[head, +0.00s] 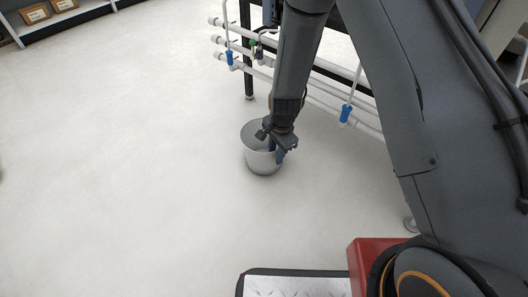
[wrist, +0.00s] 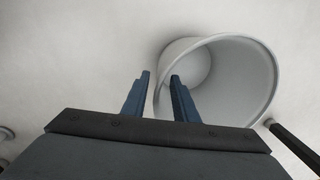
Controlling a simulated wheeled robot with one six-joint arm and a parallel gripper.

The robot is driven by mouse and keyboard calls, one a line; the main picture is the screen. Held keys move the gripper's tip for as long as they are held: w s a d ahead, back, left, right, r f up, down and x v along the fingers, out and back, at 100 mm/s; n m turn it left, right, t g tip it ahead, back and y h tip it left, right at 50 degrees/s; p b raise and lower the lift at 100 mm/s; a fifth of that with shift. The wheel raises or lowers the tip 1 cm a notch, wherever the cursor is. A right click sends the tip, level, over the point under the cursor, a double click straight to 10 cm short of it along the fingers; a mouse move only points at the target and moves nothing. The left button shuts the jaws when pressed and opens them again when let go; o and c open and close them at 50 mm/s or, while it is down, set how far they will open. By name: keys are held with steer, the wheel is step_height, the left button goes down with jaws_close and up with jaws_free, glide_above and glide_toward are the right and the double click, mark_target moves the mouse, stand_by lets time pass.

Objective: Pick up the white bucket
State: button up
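The white bucket (head: 259,164) stands upright on the floor, its open top facing up. In the head view my gripper (head: 277,150) is at its right rim and hides part of that rim. The bucket also shows in the wrist view (wrist: 243,72), with its open mouth to the right of the fingers. My gripper (wrist: 160,76) is open there, with a gap between its two blue fingers. The bucket's left wall edge lies in line with this gap. The right finger overlaps the bucket's inside, and the left finger is outside. I cannot tell whether either finger touches the wall.
A rack with white pipes (head: 310,87) and blue fittings (head: 345,114) stands behind and right of the bucket. Its black leg (head: 247,60) is close behind the bucket. A shelf with boxes (head: 35,14) is at the far left. The floor left of the bucket is clear.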

mark_target(275, 158)
step_height(275, 158, down, 3)
steer(key=shift+w+f+b, duration=0.1)
steer(key=shift+b, duration=0.85)
jaws_close()
